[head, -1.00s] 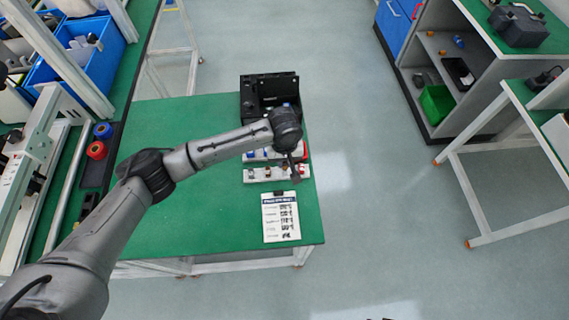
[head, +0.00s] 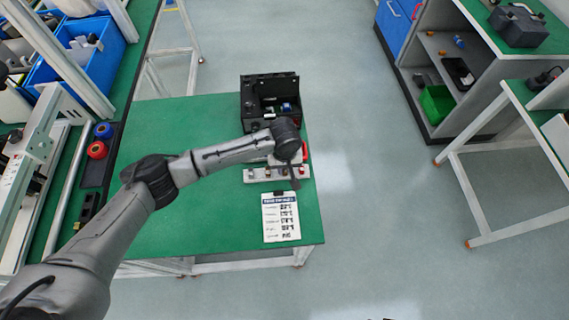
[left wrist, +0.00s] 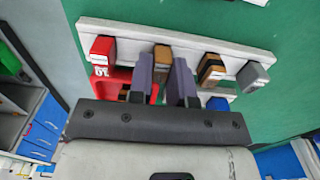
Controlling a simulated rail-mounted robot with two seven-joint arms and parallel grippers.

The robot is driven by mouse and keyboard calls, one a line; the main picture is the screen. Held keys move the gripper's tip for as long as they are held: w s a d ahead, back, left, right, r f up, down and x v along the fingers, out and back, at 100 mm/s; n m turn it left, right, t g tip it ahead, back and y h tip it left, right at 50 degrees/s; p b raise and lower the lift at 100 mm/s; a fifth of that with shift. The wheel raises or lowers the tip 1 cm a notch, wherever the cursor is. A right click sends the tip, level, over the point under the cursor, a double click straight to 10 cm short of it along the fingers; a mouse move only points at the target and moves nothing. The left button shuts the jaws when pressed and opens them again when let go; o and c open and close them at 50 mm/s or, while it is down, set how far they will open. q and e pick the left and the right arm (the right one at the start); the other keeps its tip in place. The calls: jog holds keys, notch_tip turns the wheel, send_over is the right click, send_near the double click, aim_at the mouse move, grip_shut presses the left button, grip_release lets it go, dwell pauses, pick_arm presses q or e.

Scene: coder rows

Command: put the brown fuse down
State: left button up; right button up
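My left gripper (head: 294,180) is over the near white rail (head: 261,178) on the green table. In the left wrist view its two fingers (left wrist: 163,70) stand either side of the brown fuse (left wrist: 162,55), with no clear gap, so they look shut on it. The fuse is in line with the white rail (left wrist: 132,37), between a red block marked 10 (left wrist: 102,51) and a brown-and-black striped block (left wrist: 210,69). A grey block (left wrist: 253,76) stands at the rail's right end. Whether the fuse touches the rail cannot be told. My right gripper is not in view.
A black open case (head: 255,100) stands behind the rails. A printed card (head: 281,218) lies in front. My left arm partly hides a second rail with red parts (head: 305,151). The table's left part (head: 180,220) is clear.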

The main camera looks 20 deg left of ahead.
pick_arm(q)
jog(key=o, duration=0.4)
jog(key=shift+r, duration=0.1)
jog(key=shift+r+b, duration=0.25)
jog(key=shift+b, duration=0.15)
jog(key=shift+r+p, duration=1.1)
jog(key=shift+r, duration=5.2)
